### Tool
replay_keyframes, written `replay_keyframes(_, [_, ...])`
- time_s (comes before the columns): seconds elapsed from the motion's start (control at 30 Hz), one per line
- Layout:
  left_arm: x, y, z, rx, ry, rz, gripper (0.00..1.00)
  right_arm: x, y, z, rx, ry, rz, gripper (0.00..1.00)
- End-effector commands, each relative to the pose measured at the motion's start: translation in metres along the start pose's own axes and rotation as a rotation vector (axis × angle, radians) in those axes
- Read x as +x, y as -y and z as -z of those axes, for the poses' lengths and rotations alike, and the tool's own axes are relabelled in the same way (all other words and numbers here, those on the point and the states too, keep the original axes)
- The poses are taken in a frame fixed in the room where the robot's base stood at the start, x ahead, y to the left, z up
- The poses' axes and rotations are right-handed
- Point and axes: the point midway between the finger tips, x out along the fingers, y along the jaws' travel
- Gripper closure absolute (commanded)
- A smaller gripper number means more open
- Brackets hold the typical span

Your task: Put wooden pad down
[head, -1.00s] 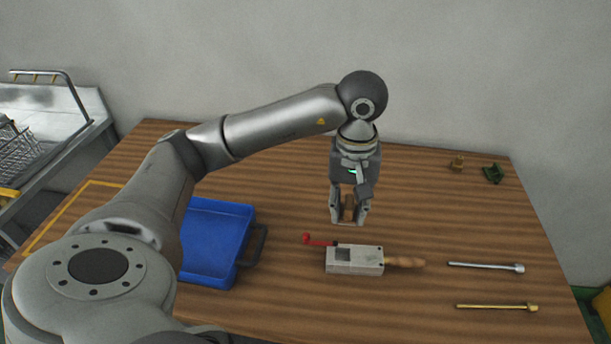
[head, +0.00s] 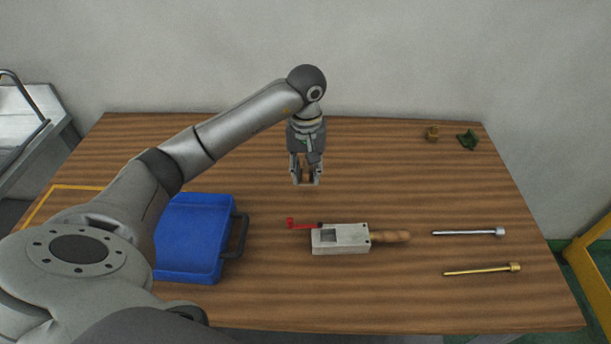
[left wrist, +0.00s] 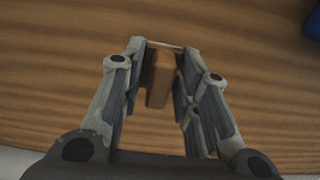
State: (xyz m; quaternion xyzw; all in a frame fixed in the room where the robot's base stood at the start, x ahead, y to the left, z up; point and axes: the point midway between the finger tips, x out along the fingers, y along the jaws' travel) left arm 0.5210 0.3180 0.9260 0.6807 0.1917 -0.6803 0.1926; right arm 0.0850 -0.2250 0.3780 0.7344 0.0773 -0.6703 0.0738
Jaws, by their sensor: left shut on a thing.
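My left gripper (head: 305,182) is shut on the wooden pad (left wrist: 161,78), a small brown block. In the left wrist view the pad sits between the two fingers of my left gripper (left wrist: 160,55), with the table's wood grain behind it. In the head view the pad is a small brown patch (head: 306,175), mostly hidden by the fingers. The gripper points down over the wooden table (head: 370,300), behind the metal mold. I cannot tell whether the pad touches the table. My right gripper is not in view.
The grey metal mold (head: 352,245) has a red lever and wooden handle. A blue tray (head: 235,265) lies left of it. A silver rod (head: 465,233) and a brass rod (head: 480,270) lie right. Small brass (head: 432,134) and green (head: 467,140) pieces stand back right.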

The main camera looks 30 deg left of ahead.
Motion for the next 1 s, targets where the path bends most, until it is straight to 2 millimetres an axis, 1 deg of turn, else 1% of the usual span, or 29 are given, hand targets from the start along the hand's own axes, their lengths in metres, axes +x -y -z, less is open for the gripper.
replay_keyframes(0.17, [0.011, 0.002, 0.008, -0.001, 0.003, 0.001, 0.89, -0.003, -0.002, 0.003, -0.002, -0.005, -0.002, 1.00])
replay_keyframes(0.3, [0.028, 0.002, 0.007, 0.000, 0.004, 0.002, 0.89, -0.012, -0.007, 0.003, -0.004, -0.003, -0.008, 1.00])
replay_keyframes(0.43, [0.038, 0.002, 0.008, 0.000, 0.001, 0.000, 0.89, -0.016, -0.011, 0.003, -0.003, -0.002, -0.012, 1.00])
replay_keyframes(0.7, [0.041, 0.002, 0.008, 0.001, -0.001, 0.001, 0.89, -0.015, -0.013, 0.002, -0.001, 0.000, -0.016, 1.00])
replay_keyframes(0.83, [0.045, 0.002, 0.009, 0.000, -0.002, 0.000, 0.89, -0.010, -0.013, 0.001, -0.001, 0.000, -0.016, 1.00])
replay_keyframes(0.87, [0.045, 0.002, 0.009, 0.001, -0.002, 0.000, 0.69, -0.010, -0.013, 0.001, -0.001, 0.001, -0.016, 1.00])
replay_keyframes(1.0, [0.044, 0.002, 0.008, 0.001, -0.001, 0.000, 0.51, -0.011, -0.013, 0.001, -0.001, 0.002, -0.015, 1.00])
